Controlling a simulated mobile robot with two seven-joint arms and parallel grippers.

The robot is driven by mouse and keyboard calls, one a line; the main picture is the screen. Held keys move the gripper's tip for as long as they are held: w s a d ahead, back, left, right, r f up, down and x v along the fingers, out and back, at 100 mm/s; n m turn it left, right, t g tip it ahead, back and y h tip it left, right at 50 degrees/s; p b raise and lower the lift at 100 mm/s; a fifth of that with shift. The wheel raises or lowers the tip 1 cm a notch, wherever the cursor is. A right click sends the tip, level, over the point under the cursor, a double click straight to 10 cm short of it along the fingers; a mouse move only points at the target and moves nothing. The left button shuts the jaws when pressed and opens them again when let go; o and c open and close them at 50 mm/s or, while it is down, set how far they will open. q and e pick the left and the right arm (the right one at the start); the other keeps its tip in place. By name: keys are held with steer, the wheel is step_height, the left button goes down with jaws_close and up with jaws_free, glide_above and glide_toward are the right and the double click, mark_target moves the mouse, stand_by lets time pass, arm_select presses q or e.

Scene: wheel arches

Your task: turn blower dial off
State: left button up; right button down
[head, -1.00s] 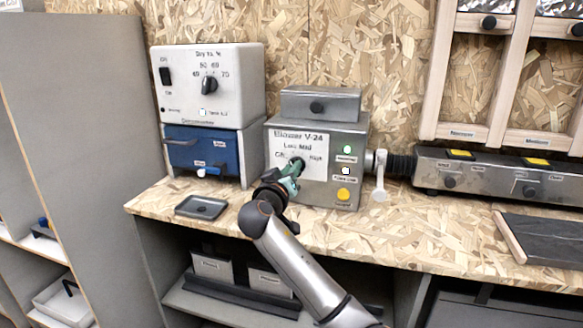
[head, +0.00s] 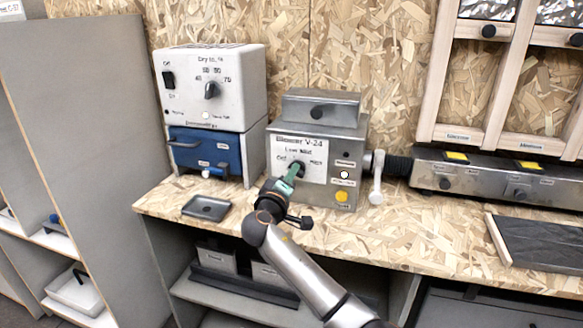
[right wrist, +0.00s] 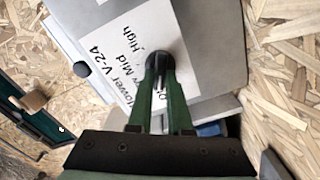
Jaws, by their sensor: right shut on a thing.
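The blower (head: 316,146) is a grey metal box labelled "Blower V-24" on the wooden bench. Its dark dial (head: 299,169) sits on a white plate marked Off, Low, Mid and High. My right gripper (head: 292,177) has green fingers and is shut on the dial. In the right wrist view the fingertips (right wrist: 160,62) close around the dark round knob (right wrist: 161,53). The fingers hide the dial's pointer, so its setting cannot be read directly. On the blower, the upper lamp (head: 346,155) looks dark and the lamp below it (head: 344,174) is white. My left gripper is not in view.
A white dryer unit (head: 240,90) with its own knob stands at left above a blue drawer (head: 193,149). A small dark tray (head: 207,207) lies in front. A valve handle (head: 377,178) and hose (head: 398,166) are on the blower's right.

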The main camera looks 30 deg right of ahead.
steer(key=shift+n+p, duration=0.4)
steer(key=shift+n, duration=0.2)
steer(key=c, duration=0.8)
jaws_free()
steer(key=shift+c, duration=0.2)
steer(key=v, duration=1.2)
steer(key=shift+s+a+p, duration=0.2)
steer(key=shift+s+p, duration=0.05)
steer(key=shift+p, duration=0.1)
